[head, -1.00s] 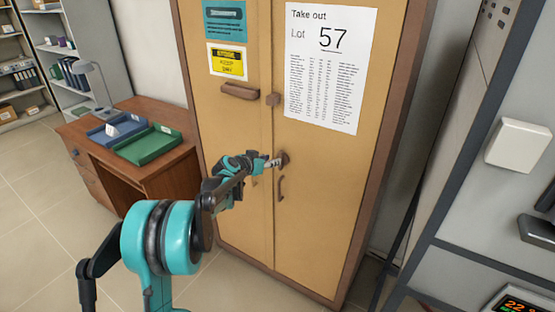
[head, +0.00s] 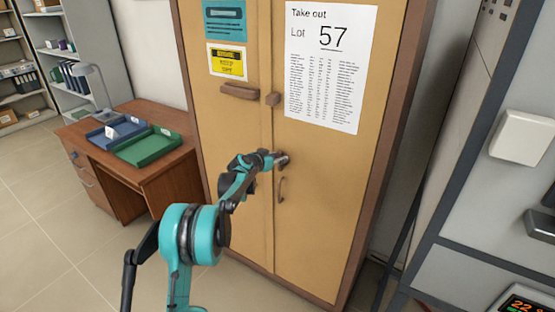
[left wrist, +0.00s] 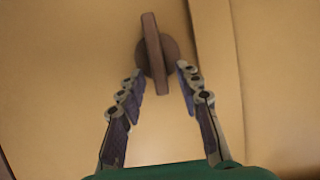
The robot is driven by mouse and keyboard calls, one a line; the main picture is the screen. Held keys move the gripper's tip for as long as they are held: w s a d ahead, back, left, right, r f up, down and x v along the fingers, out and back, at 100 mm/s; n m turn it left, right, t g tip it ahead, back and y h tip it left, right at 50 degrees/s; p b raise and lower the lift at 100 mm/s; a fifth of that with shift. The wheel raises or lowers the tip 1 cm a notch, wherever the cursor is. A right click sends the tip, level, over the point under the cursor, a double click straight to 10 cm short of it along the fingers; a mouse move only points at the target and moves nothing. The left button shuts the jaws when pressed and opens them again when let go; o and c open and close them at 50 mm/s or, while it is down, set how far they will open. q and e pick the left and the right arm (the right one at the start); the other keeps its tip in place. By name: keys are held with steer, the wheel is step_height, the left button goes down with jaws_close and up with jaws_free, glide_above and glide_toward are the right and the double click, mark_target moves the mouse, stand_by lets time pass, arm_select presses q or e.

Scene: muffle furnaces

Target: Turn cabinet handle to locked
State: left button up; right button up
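The tan wooden cabinet (head: 235,205) stands in the middle of the head view with its doors shut. Its turn handle (head: 283,157) is a dark brown bar on a round base, on the right door near the seam. In the left wrist view the handle (left wrist: 154,48) has its bar almost upright in the picture. My left gripper (head: 273,160) is at the handle in the head view and partly covers it. In the left wrist view the left gripper (left wrist: 160,76) is open, one fingertip each side of the bar's lower end, with gaps to the bar. My right gripper is not in view.
A pull handle (head: 281,189) is just below the turn handle. A small brown block (head: 272,99) and a horizontal pull (head: 239,91) are above. A desk (head: 150,175) with blue and green trays stands left; grey equipment (head: 480,220) stands right.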

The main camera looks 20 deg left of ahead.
arm_select(q)
jaws_close()
steer(key=shift+a, duration=0.1)
steer(key=a+f+n+h, duration=0.1)
steer(key=n+h, duration=0.1)
steer(key=n, duration=0.2)
steer(key=a+f+n+t+h+b, duration=0.1)
steer(key=n+h, duration=0.2)
steer(key=n, duration=0.2)
steer(key=a+f+n+h, duration=0.1)
steer(key=n+h, duration=0.1)
steer(key=n, duration=0.2)
steer(key=shift+w+f+t+b, duration=0.2)
steer(key=shift+w+t+b, duration=0.1)
steer(key=shift+w+b, duration=0.1)
stand_by(0.4)
steer(key=shift+n, duration=0.4)
